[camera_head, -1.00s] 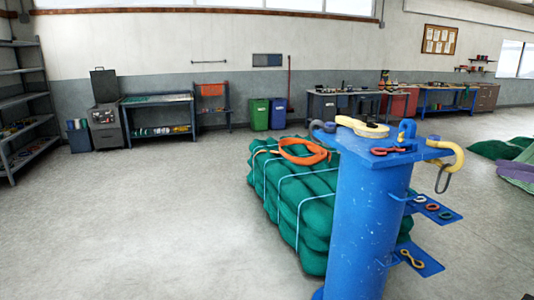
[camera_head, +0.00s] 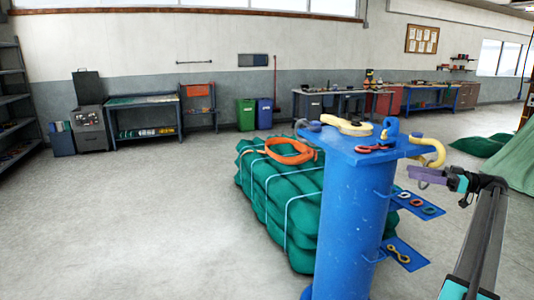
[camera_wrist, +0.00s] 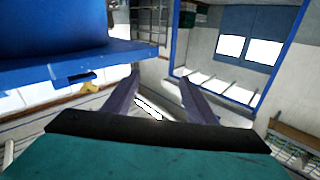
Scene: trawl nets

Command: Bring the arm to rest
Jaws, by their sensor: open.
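My gripper (camera_head: 428,176) shows at the right in the head view, just right of the blue post. Its purple jaws point left, close to the yellow hook at the post's top; I cannot tell whether they touch anything there. In the wrist view my gripper (camera_wrist: 160,84) has its two jaws apart with nothing between them. My arm stretches from the gripper down to the lower right of the head view.
The blue post (camera_head: 345,220) carries hooks, shackles and side plates. A strapped green net bundle (camera_head: 275,195) lies behind it. More netting (camera_head: 485,146) lies at the right. Benches and bins line the back wall. The floor (camera_head: 130,220) at the left is clear.

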